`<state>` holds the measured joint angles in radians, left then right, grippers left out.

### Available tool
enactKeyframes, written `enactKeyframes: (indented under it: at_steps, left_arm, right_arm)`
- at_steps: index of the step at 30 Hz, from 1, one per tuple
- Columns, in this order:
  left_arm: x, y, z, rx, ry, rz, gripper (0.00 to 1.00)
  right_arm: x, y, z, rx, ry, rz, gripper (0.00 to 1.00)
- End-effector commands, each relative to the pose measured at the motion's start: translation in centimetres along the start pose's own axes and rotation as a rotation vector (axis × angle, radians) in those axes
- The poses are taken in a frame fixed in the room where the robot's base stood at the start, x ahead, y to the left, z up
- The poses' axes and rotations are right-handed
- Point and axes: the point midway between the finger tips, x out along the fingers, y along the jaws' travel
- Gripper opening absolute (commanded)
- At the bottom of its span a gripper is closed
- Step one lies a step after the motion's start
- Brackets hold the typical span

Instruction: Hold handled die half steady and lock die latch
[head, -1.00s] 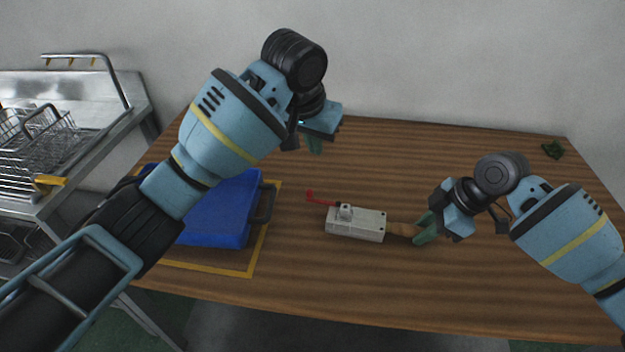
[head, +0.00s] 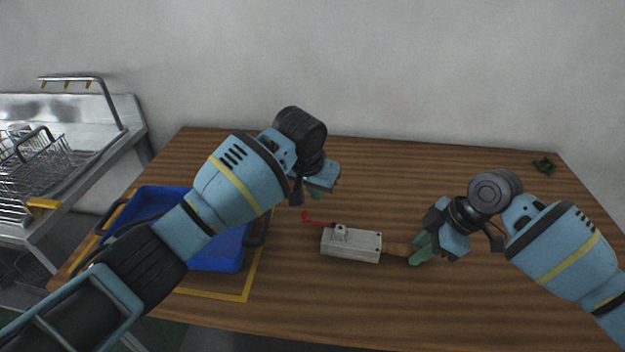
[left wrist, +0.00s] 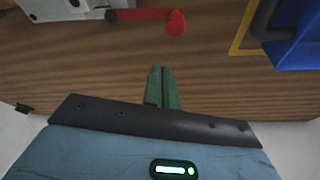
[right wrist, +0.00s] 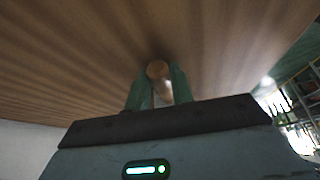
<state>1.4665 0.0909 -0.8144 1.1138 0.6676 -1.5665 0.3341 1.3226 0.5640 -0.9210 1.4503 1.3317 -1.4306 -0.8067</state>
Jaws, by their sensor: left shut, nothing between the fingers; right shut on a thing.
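The grey die (head: 351,246) lies on the table with its wooden handle (head: 396,249) pointing right. A red latch lever (head: 317,221) sticks out at its left end, swung out toward the upper left. My right gripper (head: 421,250) is shut on the handle; the handle's round end (right wrist: 158,70) shows between its fingers in the right wrist view. My left gripper (head: 314,194) is shut and empty, just behind the lever and apart from it. In the left wrist view its closed fingers (left wrist: 162,88) stand below the red lever (left wrist: 150,16), with a gap of bare wood between.
A blue bin (head: 222,252) stands within a yellow outline (head: 247,290) at the left of the table, partly behind my left arm. A metal rack (head: 75,130) is further left. A small green thing (head: 543,165) lies far right. The table middle behind the die is clear.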

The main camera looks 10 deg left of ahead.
Motion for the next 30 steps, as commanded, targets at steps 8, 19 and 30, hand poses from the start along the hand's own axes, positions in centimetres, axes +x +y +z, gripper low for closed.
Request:
enactKeyframes:
  at_steps: [8,19,30]
  left_arm:
    - [-0.4,0.0,1.7,0.001,0.001,0.001,0.00]
    - [-1.1,0.0,3.7,0.000,0.000,0.000,0.00]
    - [-1.1,0.0,3.8,-0.001,0.000,0.000,0.00]
  right_arm:
    - [0.0,0.0,0.0,0.001,0.000,0.001,0.00]
    - [0.0,0.0,0.0,0.001,0.000,0.001,0.00]
    - [0.0,0.0,0.0,0.001,0.000,0.001,0.00]
